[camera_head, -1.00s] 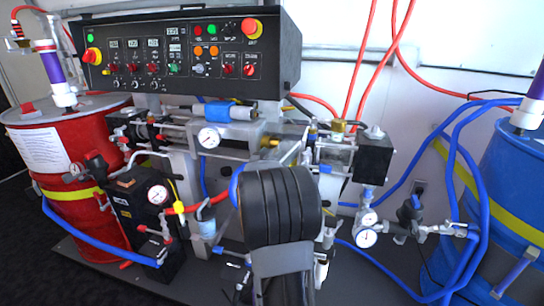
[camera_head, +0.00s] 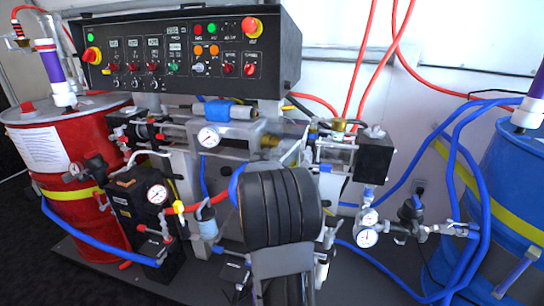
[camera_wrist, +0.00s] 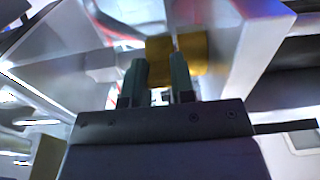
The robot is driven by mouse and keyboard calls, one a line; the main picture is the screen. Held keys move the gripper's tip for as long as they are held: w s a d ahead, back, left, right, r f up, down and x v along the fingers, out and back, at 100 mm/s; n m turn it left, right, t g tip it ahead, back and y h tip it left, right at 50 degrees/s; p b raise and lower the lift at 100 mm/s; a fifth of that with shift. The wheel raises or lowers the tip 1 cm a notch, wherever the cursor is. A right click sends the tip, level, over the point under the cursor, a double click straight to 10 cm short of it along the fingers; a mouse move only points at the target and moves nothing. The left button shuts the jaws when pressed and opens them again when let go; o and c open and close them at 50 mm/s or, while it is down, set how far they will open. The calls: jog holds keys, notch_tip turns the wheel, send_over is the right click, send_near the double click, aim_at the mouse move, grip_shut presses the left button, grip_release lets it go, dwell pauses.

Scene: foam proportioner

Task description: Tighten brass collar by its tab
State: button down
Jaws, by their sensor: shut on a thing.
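The brass collar (camera_wrist: 192,46) shows in the wrist view as a yellow-brown block at the upper middle, just beyond and between my fingertips. My gripper (camera_wrist: 159,68) has two dark green fingers, shut on a part of the collar that I take to be its tab. In the head view, my dark arm link covers the area below and in front of the collar, and my fingers cannot be made out clearly there.
Pale metal walls flank the collar in the wrist view. In the head view, a pressure gauge (camera_head: 208,137) sits left of the work spot, the black control panel (camera_head: 190,52) above it. The red drum (camera_head: 62,190) stands left, the blue drum (camera_head: 510,190) right, with blue hoses (camera_head: 470,180).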

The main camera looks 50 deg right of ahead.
jog(key=f+h+b, duration=0.1)
jog(key=b, duration=0.2)
jog(key=shift+t, duration=0.3)
jog(key=shift+r, duration=0.3)
jog(key=c, duration=1)
grip_release()
jog(key=shift+w, duration=0.1)
jog(key=shift+o, duration=0.2)
jog(key=p+v, duration=0.2)
jog(key=v, duration=1.1)
jog(key=shift+s+a, duration=0.2)
jog(key=shift+a, duration=0.1)
jog(key=shift+f, duration=0.1)
